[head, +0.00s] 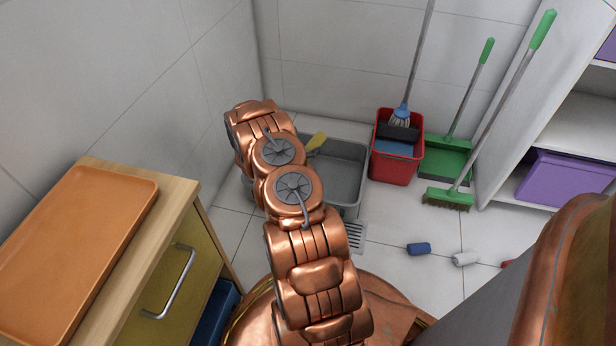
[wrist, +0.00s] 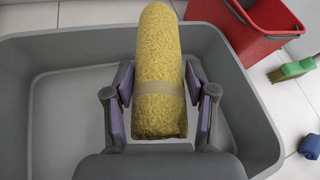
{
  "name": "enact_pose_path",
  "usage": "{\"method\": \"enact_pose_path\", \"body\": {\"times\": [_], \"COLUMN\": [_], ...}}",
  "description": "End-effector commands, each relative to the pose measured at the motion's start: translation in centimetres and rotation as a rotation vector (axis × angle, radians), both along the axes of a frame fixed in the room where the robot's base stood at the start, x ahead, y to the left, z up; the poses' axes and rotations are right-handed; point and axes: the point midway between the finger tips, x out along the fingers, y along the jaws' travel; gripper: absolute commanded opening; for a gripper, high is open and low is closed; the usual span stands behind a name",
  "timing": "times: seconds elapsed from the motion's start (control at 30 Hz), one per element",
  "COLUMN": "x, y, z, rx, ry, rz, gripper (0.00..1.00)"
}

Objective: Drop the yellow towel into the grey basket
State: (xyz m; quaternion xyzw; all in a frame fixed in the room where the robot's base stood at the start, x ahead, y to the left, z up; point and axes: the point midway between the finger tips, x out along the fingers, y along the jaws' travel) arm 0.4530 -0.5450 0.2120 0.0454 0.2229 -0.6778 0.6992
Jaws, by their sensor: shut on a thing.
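The yellow towel (wrist: 158,70) is a rolled cylinder with a pale band around it. In the wrist view my gripper (wrist: 160,95) is shut on the towel, one finger on each side. The grey basket (wrist: 50,95) stands on the floor, and the towel is over its opening. In the head view the grey basket (head: 345,165) is partly hidden behind my arm. Only a small end of the yellow towel (head: 317,141) shows there, and my gripper is mostly hidden by the arm. I cannot tell how high the towel is above the basket floor.
A red bucket (head: 396,165) with a mop stands right of the basket. A green broom (head: 447,198) and dustpan (head: 446,160) are beyond it. Small rolls, one blue (head: 418,249), lie on the floor. A wooden cabinet with an orange tray (head: 75,255) stands at left.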

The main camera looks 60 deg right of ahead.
Motion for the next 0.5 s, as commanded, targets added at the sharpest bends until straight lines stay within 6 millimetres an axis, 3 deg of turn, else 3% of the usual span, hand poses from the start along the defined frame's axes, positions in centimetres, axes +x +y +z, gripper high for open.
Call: {"method": "enact_pose_path", "body": {"times": [0.2, 0.5], "x": [0.0, -0.1], "y": [-0.1, -0.1], "z": [-1.8, -2.0], "rx": [-0.001, -0.002], "ry": [-0.002, -0.001], "rz": [-0.001, -0.002], "gripper": [0.21, 0.21]}}
